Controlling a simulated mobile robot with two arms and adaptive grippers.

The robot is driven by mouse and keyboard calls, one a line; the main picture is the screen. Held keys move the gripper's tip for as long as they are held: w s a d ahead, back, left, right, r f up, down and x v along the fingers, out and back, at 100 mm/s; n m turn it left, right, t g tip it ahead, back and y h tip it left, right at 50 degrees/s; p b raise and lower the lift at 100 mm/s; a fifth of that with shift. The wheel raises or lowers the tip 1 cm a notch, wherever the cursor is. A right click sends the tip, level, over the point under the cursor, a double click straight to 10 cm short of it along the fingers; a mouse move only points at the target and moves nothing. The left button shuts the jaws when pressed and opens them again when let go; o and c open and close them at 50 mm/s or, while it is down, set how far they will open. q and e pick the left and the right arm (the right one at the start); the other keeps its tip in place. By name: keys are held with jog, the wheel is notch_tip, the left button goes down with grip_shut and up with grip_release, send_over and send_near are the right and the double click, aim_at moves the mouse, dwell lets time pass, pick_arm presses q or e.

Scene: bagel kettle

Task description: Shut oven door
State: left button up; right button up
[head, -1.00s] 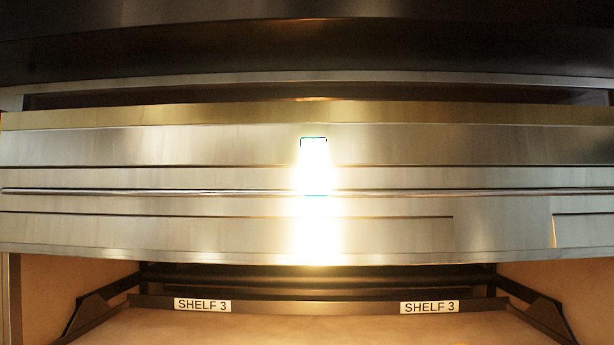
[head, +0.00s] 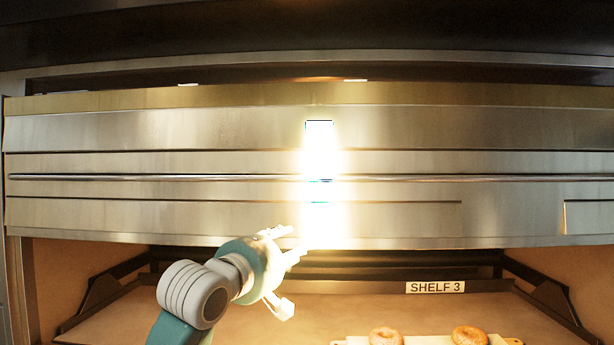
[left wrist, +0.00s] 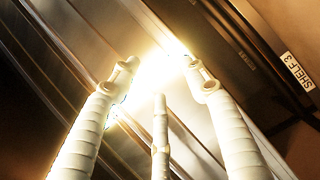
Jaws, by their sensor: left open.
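The oven door (head: 180,130) is a wide brushed-metal panel across the head view, with a long thin bar (head: 450,178) along it. A dark gap shows above its top edge, and the lit oven inside shows below it. My left gripper (head: 285,262) is open and empty at the door's lower edge, near the bright glare. In the left wrist view its fingers (left wrist: 160,90) are spread before the metal door (left wrist: 60,40). I cannot tell whether they touch it. My right gripper is in neither view.
Below the door is an oven shelf (head: 110,325) with a "SHELF 3" label (head: 435,287). Two bagels (head: 385,337) lie on a pale board (head: 418,340) at the bottom. Dark brackets (head: 550,300) stand at the sides. Strong glare hides the door's middle.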

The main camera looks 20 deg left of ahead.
pick_arm(q)
jog(key=n+t, duration=0.2)
send_near(304, 174)
jog(key=shift+h, duration=0.3)
jog(key=p+x, duration=0.6)
jog(key=x, duration=0.4)
jog(key=shift+a+f, duration=0.1)
jog(key=shift+w+f, duration=0.1)
jog(key=shift+w, duration=0.4)
grip_shut()
